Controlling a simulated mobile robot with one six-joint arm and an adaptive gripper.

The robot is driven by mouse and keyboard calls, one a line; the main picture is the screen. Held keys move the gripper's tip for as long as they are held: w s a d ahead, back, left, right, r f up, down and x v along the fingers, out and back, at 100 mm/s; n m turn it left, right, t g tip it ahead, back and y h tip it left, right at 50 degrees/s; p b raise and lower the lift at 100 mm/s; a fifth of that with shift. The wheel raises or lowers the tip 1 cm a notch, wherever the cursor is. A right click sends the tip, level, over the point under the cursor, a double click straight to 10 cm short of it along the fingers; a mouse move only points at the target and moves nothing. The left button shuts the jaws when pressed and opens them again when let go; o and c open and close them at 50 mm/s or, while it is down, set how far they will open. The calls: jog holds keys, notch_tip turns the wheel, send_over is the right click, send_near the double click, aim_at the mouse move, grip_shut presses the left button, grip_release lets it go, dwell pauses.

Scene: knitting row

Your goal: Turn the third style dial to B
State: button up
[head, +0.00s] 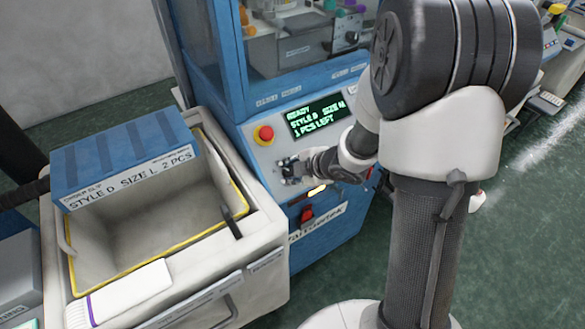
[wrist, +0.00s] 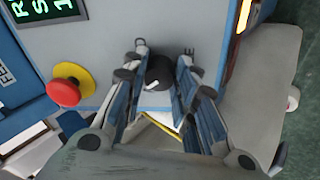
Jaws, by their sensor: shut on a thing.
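A black style dial (wrist: 160,72) with a white pointer mark sits on the pale control panel (wrist: 115,30) of a blue machine. My gripper (wrist: 163,58) has its fingers closed on both sides of this dial. In the head view my gripper (head: 290,170) is at the panel, below the display, and largely hides the dial. The green-lit display (head: 318,117) reads READY, STYLE D, a size and 1 PCS LEFT. Letters around the dial cannot be read, so its exact setting cannot be told.
A red stop button (head: 263,134) with a yellow collar is close by on the panel. A red switch (head: 307,213) is lower down. A wheeled bin (head: 205,262) stands left of the machine, with a blue box (head: 120,150) labelled STYLE D SIZE L 2 PCS. Open green floor lies right.

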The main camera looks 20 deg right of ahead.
jog(key=shift+m, duration=1.3)
jog(key=o, duration=1)
jog(key=shift+o, duration=0.2)
jog(key=v, duration=1.2)
jog(key=shift+s+a, duration=0.15)
jog(key=shift+s, duration=0.1)
jog(key=shift+f, duration=0.1)
